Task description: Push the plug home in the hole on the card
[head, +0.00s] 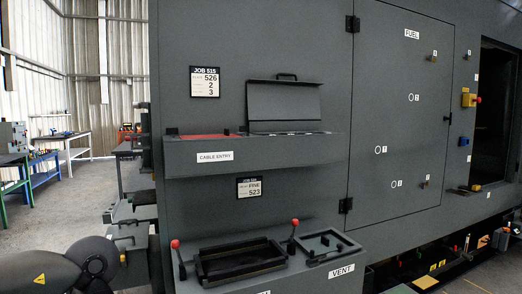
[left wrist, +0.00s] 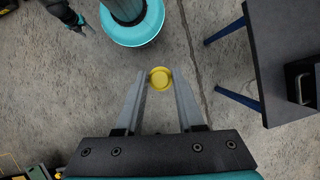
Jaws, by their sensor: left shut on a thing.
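A round yellow plug (left wrist: 159,78) sits between the fingertips of my left gripper (left wrist: 160,85) in the left wrist view, with its round face toward the camera. The gripper is shut on it, above bare floor. In the head view the grey enclosure wall carries a card headed JOB 515 (head: 204,82) and a smaller card (head: 250,188) below it; their small print is hard to read. Round white-rimmed holes with number labels show on the FUEL door (head: 400,120), at its middle and lower part. My left gripper and the plug are outside the head view.
A CABLE ENTRY shelf (head: 215,156) with a raised lid (head: 285,102) juts from the wall. Below it a ledge holds a black tray (head: 240,262), red-knobbed levers and a VENT frame (head: 325,246). In the left wrist view a dark table (left wrist: 285,60) stands at right.

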